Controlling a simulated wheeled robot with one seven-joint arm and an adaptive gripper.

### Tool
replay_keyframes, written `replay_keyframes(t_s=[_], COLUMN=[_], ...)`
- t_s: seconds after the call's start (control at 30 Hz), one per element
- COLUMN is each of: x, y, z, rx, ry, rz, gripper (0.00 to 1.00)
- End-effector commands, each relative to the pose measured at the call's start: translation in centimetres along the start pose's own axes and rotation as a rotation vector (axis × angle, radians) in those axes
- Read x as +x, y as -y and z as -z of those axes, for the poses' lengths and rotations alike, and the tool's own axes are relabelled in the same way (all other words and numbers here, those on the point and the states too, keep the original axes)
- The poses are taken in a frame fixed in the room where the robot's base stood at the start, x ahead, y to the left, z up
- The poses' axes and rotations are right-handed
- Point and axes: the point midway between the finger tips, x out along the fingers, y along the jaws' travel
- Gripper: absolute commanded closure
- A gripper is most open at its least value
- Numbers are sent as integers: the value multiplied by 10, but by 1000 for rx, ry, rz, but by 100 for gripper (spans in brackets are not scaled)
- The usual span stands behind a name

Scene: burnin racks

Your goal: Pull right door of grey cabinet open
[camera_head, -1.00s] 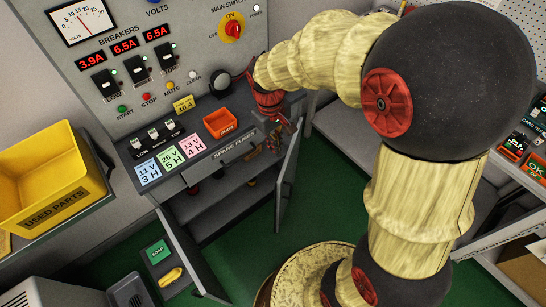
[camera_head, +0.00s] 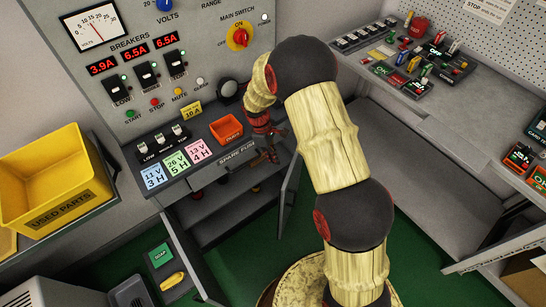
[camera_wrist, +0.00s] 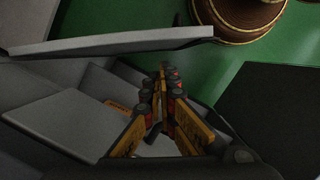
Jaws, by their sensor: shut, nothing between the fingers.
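The grey cabinet (camera_head: 228,206) stands under the console, with its dark inside showing. Its right door (camera_head: 289,194) stands swung out, seen nearly edge-on in the head view. In the wrist view a grey panel that looks like this door (camera_wrist: 110,42) crosses the upper left. My gripper (camera_head: 273,158) is in front of the console's edge, near the top of the right door. In the wrist view my fingers (camera_wrist: 164,72) are together and empty, tips close below the panel. I cannot tell whether they touch it. The left door (camera_head: 190,254) also stands open.
An orange tray (camera_head: 227,130) sits on the console above the cabinet. A yellow bin (camera_head: 52,178) stands at the left. A grey bench (camera_head: 420,170) is at the right. Green floor (camera_head: 245,250) is clear between the doors and my base.

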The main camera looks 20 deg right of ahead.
Motion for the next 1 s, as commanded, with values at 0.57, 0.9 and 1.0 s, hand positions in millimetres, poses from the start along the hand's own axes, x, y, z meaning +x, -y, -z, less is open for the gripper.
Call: replay_keyframes(t_s=[0.57, 0.9, 1.0], x=[61, 60, 61], y=[0, 1, 1], z=[0, -2, -6], rx=[2, -1, -16], ry=[0, 0, 0], rz=[1, 0, -3], gripper=[100, 100, 100])
